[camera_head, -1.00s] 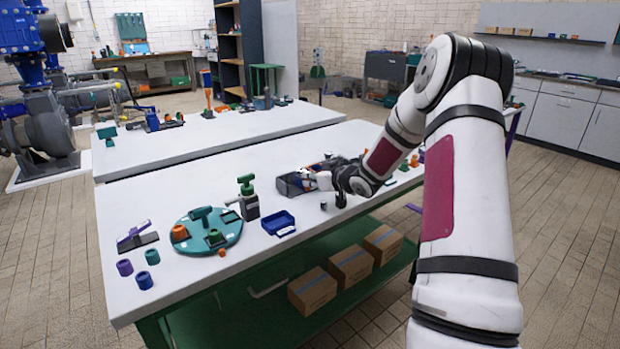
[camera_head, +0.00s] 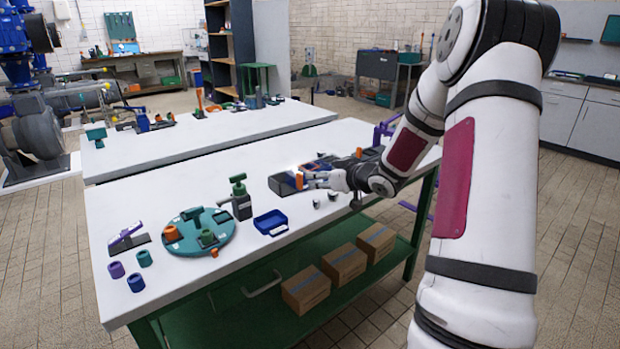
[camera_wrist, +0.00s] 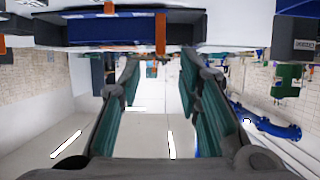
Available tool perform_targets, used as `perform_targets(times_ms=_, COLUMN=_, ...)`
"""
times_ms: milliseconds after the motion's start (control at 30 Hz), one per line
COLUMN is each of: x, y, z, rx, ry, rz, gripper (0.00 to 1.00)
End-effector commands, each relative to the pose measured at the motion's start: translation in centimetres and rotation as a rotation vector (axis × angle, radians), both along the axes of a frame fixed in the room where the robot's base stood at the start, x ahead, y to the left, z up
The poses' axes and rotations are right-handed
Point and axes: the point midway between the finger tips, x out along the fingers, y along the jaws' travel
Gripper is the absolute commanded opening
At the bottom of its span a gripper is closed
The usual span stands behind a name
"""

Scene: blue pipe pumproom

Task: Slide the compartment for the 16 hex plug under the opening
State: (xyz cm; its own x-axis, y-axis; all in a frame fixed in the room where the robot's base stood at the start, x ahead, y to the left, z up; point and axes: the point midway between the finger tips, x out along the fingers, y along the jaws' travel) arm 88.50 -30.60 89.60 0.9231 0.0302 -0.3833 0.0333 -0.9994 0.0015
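A long dark grey box (camera_head: 281,185) with blue and red parts lies near the middle of the white table, partly hidden behind my gripper. An orange tab (camera_head: 299,181) stands at its near left part. In the wrist view the box (camera_wrist: 90,33) spans the top, with a blue strip and an orange tab (camera_wrist: 160,34) hanging from it. My gripper (camera_head: 314,180) is beside the box, and in the wrist view (camera_wrist: 160,62) its teal-padded fingers are apart with nothing seen between them. The tab lines up between the fingertips; contact cannot be told. Compartment labels and the opening are not readable.
Small dark pieces (camera_head: 317,204) lie in front of the box. Cardboard boxes (camera_head: 306,287) stand on the shelf below.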

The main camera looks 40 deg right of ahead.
Motion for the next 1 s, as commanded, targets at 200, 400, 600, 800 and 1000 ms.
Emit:
perform_targets(times_ms=200, x=-2.7, y=-0.1, z=1.1, rx=0.000, ry=-0.001, rz=-0.001, gripper=0.32)
perform_targets(times_ms=400, x=-3.4, y=-0.1, z=1.4, rx=0.001, ry=-0.001, rz=0.001, gripper=0.32)
perform_targets(times_ms=600, x=-3.4, y=-0.1, z=1.4, rx=0.001, ry=-0.001, rz=0.001, gripper=0.32)
perform_targets(times_ms=800, x=-3.3, y=-0.1, z=1.4, rx=0.001, ry=-0.001, rz=0.001, gripper=0.32)
perform_targets(times_ms=1000, x=-3.2, y=0.3, z=1.8, rx=-0.023, ry=0.022, rz=-0.010, gripper=0.32)
